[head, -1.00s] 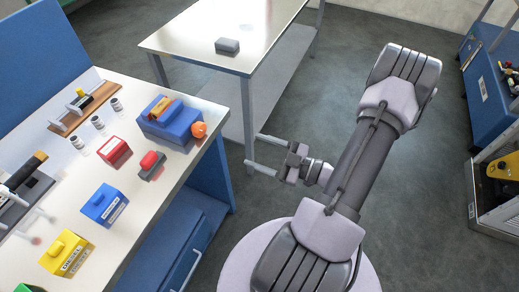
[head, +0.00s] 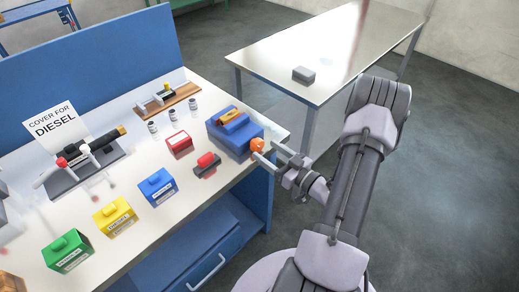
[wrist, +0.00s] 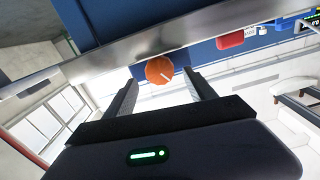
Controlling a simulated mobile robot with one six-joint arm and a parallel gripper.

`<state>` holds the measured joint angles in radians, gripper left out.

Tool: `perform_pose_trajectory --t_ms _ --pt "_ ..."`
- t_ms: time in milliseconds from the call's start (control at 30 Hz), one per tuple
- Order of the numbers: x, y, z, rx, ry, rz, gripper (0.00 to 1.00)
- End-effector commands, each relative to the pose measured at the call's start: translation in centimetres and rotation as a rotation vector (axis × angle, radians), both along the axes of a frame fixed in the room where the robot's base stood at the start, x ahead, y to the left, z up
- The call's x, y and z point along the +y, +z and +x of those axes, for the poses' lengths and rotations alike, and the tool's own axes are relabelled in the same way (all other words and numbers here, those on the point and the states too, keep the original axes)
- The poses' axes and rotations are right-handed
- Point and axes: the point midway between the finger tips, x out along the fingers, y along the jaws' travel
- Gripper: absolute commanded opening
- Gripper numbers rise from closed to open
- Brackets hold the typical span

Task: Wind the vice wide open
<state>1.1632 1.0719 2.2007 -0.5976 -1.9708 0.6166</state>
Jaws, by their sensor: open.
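The vice (head: 235,138) is a blue block near the right end of the bench, with an orange-brown piece (head: 232,117) on top. Its round orange knob (head: 257,145) sticks out on the side facing my gripper. The knob also shows in the wrist view (wrist: 160,69), with a pale mark on its face. My gripper (head: 264,155) is open and empty, its fingers pointing at the knob. In the wrist view the knob appears between the fingertips (wrist: 160,80). I cannot tell whether the fingertips reach around it. How far the vice jaws stand apart is unclear.
A red-topped grey item (head: 207,164) and a red box (head: 179,143) stand near the vice. Blue (head: 158,187), yellow (head: 115,217) and green (head: 67,251) boxes line the bench front. A second table (head: 340,60) stands behind, holding a grey block (head: 303,74).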

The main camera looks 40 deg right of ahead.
Motion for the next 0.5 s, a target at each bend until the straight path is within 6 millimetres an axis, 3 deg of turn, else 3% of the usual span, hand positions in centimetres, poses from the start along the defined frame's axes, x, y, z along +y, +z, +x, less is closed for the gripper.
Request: perform_pose_trajectory --t_ms 200,500 --pt "0.3 0.0 3.3 -0.001 0.002 -0.001 0.64" --pt "0.3 0.1 3.9 -0.001 0.000 0.000 0.64"
